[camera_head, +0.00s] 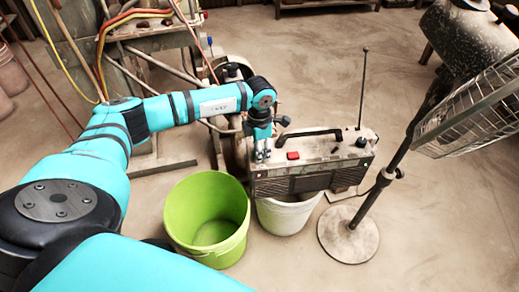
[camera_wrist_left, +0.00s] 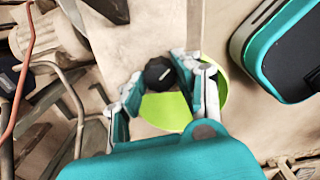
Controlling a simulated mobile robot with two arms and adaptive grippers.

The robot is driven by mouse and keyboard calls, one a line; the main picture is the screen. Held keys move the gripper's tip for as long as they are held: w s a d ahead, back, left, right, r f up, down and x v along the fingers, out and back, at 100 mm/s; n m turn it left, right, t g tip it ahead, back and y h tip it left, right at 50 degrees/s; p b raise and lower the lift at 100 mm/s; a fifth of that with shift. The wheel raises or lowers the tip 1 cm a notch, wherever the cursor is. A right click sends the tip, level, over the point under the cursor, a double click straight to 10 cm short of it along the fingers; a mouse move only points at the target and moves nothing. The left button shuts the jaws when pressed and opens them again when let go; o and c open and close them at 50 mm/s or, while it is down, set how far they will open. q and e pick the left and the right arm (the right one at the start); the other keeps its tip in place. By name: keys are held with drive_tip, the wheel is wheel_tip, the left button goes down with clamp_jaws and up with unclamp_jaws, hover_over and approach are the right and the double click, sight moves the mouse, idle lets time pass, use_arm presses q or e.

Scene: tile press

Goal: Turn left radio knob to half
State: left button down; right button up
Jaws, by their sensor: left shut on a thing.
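The radio (camera_head: 318,153) is a worn, boxy set with a black handle, a red button and a raised antenna. It rests over a white bucket. My left gripper (camera_head: 262,155) reaches down at the radio's left end and hides the left knob there in the head view. In the left wrist view the left knob (camera_wrist_left: 159,73) is black and faceted with a white mark on it. My left gripper (camera_wrist_left: 158,80) is shut on this knob, with a finger on each side. The right knob (camera_head: 362,142) is dark and sits near the radio's right end.
A green bucket (camera_head: 184,215) stands left of the white bucket (camera_head: 284,217), below my left arm. A standing fan (camera_head: 349,233) is close on the radio's right. A cluttered bench (camera_head: 138,42) with hoses stands behind my arm. The front right floor is clear.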

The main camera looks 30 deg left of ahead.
use_arm(q)
drive_tip(key=c, duration=0.9)
unclamp_jaws()
drive_tip(key=shift+c, duration=0.2)
wheel_tip(320, 180, up, 12)
